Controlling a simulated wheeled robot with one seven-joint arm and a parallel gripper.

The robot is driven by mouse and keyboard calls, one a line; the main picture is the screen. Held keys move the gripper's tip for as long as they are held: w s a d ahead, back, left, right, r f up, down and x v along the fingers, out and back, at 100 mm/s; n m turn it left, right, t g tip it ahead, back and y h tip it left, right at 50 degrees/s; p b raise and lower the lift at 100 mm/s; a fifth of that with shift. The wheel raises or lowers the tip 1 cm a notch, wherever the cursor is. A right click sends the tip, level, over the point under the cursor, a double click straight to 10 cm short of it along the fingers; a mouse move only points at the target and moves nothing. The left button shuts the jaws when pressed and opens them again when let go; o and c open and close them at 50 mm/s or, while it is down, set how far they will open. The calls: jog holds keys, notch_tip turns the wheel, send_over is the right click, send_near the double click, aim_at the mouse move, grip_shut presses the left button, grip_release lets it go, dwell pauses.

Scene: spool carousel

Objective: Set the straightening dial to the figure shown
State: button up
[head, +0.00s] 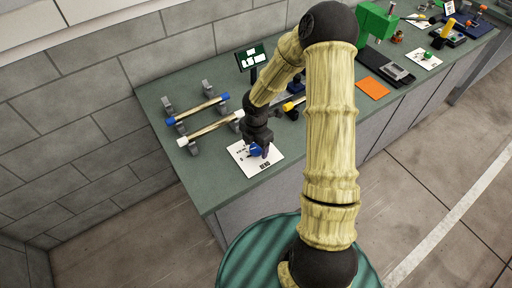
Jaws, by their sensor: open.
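A blue dial (254,151) stands on a white card (249,170) near the left front of the green bench. Dark lettering, too small to read surely, lies on the card's front part. My gripper (259,151) points down right over the dial, its fingers apart and around or just beside it; I cannot tell whether they touch it. The gripper hides part of the dial, so its setting cannot be read. A dark screen (251,57) with white patches stands at the back; its figure is too small to read.
Two rods on grey stands (204,108), with blue and white ends, lie left of the card. An orange sheet (373,88), a dark device (396,73) and a green machine (375,22) stand right of my arm. A block wall (140,75) closes the back.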

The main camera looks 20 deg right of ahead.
jog(key=shift+f, duration=0.65)
jog(key=c, duration=1)
